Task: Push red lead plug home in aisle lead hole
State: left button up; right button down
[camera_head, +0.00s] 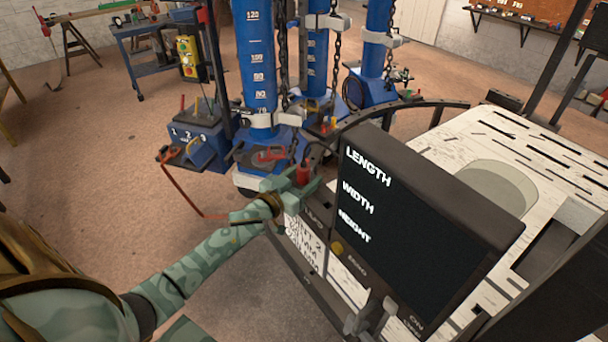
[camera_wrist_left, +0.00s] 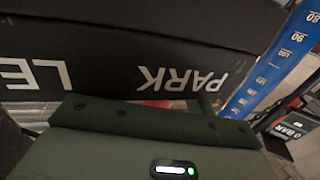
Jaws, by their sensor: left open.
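A red plug (camera_head: 304,173) stands at the far left corner of the black console, close to the fingers of my left gripper (camera_head: 305,187). The gripper is open, with its fingers near the plug; I cannot tell whether they touch it. A red lead (camera_head: 180,192) runs from beside the blue numbered box down and right, behind my left forearm. The lead hole does not show, so how deep the plug sits cannot be told. In the left wrist view the green gripper body (camera_wrist_left: 150,145) faces a black panel with "PARK" upside down; no plug shows there. My right gripper is not in view.
The black console screen (camera_head: 400,205), marked LENGTH, WIDTH and HEIGHT, rises just right of my gripper. Blue columns (camera_head: 257,65) with chains stand behind it. The blue numbered box (camera_head: 200,135) is to the left. Open floor (camera_head: 90,170) lies at left.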

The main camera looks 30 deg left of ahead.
pick_arm(q)
jog(key=c, duration=1.1)
jog(key=shift+o, duration=0.2)
